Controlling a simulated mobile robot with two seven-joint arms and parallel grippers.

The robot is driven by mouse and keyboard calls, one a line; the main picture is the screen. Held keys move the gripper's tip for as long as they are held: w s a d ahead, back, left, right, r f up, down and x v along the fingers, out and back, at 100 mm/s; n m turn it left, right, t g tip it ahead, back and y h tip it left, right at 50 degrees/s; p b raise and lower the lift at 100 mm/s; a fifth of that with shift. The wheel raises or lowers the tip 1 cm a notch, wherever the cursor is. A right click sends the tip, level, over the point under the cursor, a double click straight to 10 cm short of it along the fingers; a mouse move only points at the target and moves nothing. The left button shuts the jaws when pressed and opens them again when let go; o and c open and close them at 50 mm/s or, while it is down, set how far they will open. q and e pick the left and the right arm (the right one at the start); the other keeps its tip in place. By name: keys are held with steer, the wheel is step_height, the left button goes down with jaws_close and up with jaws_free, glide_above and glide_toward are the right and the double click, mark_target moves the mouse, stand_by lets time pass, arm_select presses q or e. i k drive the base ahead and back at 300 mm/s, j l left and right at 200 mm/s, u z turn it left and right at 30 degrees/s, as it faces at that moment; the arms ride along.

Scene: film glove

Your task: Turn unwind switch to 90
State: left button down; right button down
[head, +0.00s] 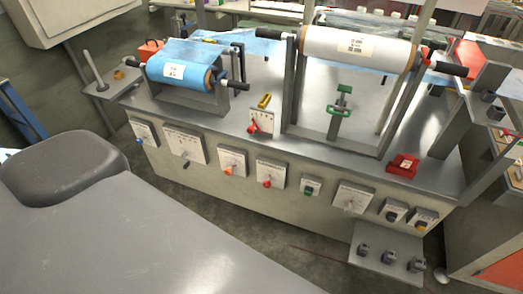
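A row of small switch panels runs along the front of the grey machine (325,222). From left to right are a blue-knob panel (143,131), a wide panel with a dark lever (185,145), an orange-knob panel (233,160), a red-knob panel (271,173), a green-button panel (311,186), a wide pale-knob panel (353,197), and two small panels with a dark knob (393,210) and a yellow knob (422,219). The labels are too small to read, so I cannot tell which is the unwind switch. Neither gripper is in view.
On the machine stand a blue film roll (178,72), a white film roll (350,48), an upright panel with a red knob (262,122), a green clamp (340,108) and a red block (403,165). A low shelf (386,247) with several dark fittings juts out at front right.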

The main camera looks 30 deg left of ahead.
mark_target(267, 185)
steer(key=j+u, duration=0.1)
steer(key=u, duration=0.7)
steer(key=k+j, duration=0.05)
